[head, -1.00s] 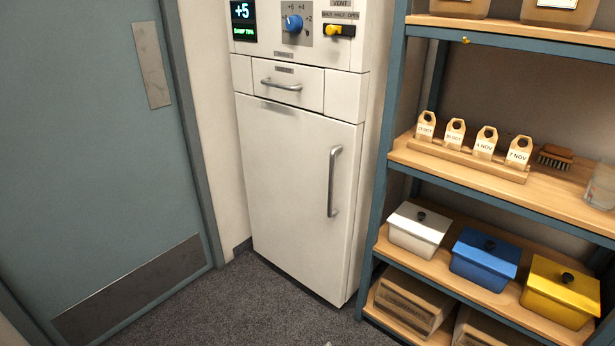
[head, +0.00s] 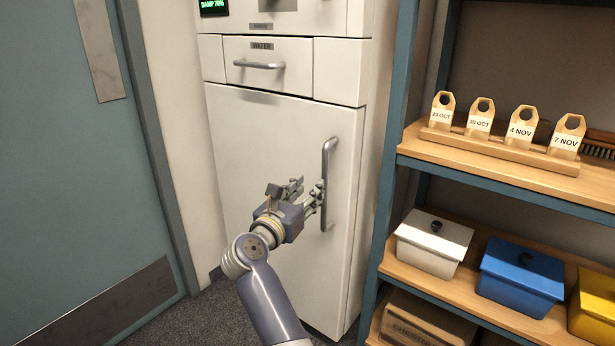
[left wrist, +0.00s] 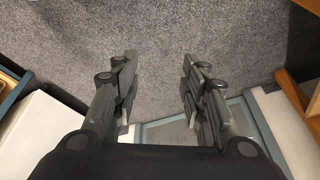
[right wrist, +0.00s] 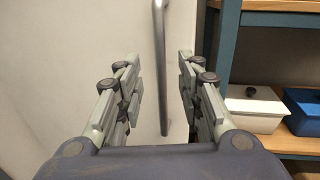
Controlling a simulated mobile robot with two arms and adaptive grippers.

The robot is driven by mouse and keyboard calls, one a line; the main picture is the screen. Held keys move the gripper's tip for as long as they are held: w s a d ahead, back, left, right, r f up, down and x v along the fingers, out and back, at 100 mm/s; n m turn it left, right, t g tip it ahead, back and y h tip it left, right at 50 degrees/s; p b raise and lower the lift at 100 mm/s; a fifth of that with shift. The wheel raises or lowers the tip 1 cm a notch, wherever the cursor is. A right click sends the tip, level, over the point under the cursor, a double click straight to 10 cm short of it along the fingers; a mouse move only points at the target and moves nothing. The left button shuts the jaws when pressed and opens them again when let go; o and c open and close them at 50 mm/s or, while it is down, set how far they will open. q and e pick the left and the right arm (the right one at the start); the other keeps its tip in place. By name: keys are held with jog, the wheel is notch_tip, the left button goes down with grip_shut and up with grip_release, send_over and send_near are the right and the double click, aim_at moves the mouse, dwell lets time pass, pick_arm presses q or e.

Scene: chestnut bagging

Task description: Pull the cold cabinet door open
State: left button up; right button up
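The cold cabinet door (head: 270,150) is a white panel, shut flush in the cabinet front. Its vertical grey bar handle (head: 328,165) is at the door's right side. My right gripper (head: 312,190) is at the lower half of the handle. In the right wrist view the handle (right wrist: 162,60) stands between the spread fingers of my right gripper (right wrist: 160,90), with gaps on both sides. My left gripper (left wrist: 156,90) is open and empty in the left wrist view, over the grey carpet. It is not in the head view.
A drawer (head: 268,65) marked WATER is above the door. To the right, a blue-framed shelf (head: 500,190) holds date tags and lidded boxes, white (head: 432,245), blue (head: 520,280) and yellow. A blue-grey room door (head: 60,150) is at the left. Carpet lies in front.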

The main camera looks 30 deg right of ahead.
aim_at(324, 173)
jog(key=x, duration=1)
jog(key=shift+w+d+r+b, duration=0.1)
jog(key=shift+w+d+b, duration=0.15)
jog(key=shift+d+b, duration=0.1)
grip_shut()
